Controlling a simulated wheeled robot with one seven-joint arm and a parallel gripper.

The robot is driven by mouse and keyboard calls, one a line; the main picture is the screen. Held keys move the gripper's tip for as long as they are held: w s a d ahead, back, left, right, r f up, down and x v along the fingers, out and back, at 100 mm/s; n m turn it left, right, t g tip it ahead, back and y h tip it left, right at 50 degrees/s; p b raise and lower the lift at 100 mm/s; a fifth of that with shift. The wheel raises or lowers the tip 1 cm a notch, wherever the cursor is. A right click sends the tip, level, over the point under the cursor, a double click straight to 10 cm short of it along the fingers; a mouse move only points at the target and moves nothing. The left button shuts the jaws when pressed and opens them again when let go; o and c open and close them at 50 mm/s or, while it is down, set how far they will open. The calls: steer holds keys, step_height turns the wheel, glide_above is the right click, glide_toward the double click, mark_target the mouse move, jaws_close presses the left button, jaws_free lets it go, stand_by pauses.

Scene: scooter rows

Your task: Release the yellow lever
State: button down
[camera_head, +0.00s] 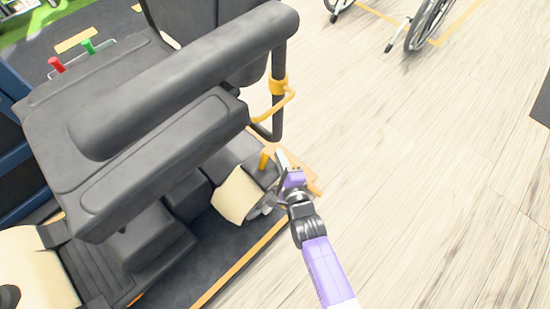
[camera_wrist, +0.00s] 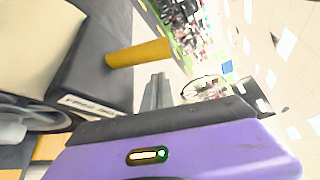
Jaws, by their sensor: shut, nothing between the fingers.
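The yellow lever (camera_head: 264,158) is a short rod low on the side of the dark scooter (camera_head: 225,160), under the armrest. In the wrist view the yellow lever (camera_wrist: 138,53) is a thick rod lying nearly level, just above and left of my fingers. My gripper (camera_head: 281,158) is right beside the lever, on its right. In the wrist view my gripper (camera_wrist: 157,92) has its fingers together and empty. I cannot tell whether the fingers touch the lever.
A padded armrest (camera_head: 190,85) and a yellow looped handle on a post (camera_head: 280,88) stand above my gripper. Red (camera_head: 56,63) and green (camera_head: 88,46) levers are at the far left. A wheelchair wheel (camera_head: 430,25) is at the top right. Pale floor (camera_head: 420,180) to the right is clear.

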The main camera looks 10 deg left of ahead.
mark_target(264, 158)
steer(key=shift+s+a+r+p, duration=0.35)
steer(key=shift+a+r+p, duration=0.15)
steer(key=shift+p, duration=0.4)
steer(key=shift+s+a+f+p, duration=0.1)
steer(key=shift+s+a+p, duration=0.1)
steer(key=shift+p, duration=0.15)
steer(key=shift+s+a+n+t+b, duration=0.3)
steer(key=shift+n+t+b, duration=0.1)
steer(key=shift+n+b, duration=0.1)
steer(key=n+b, duration=0.1)
steer(key=b, duration=0.1)
steer(key=s+a+n+t+b, duration=0.1)
steer(key=n, duration=0.1)
steer(key=shift+s+r+t+y+b, duration=0.2)
steer(key=shift+t+y+b, duration=0.1)
steer(key=shift+y+b, duration=0.1)
steer(key=shift+s+a+r+n, duration=0.15)
steer(key=shift+s+r+n, duration=0.05)
steer(key=shift+s+n, duration=0.1)
steer(key=shift+s+a+b, duration=0.2)
steer(key=shift+b, duration=0.1)
steer(key=shift+s+a, duration=0.15)
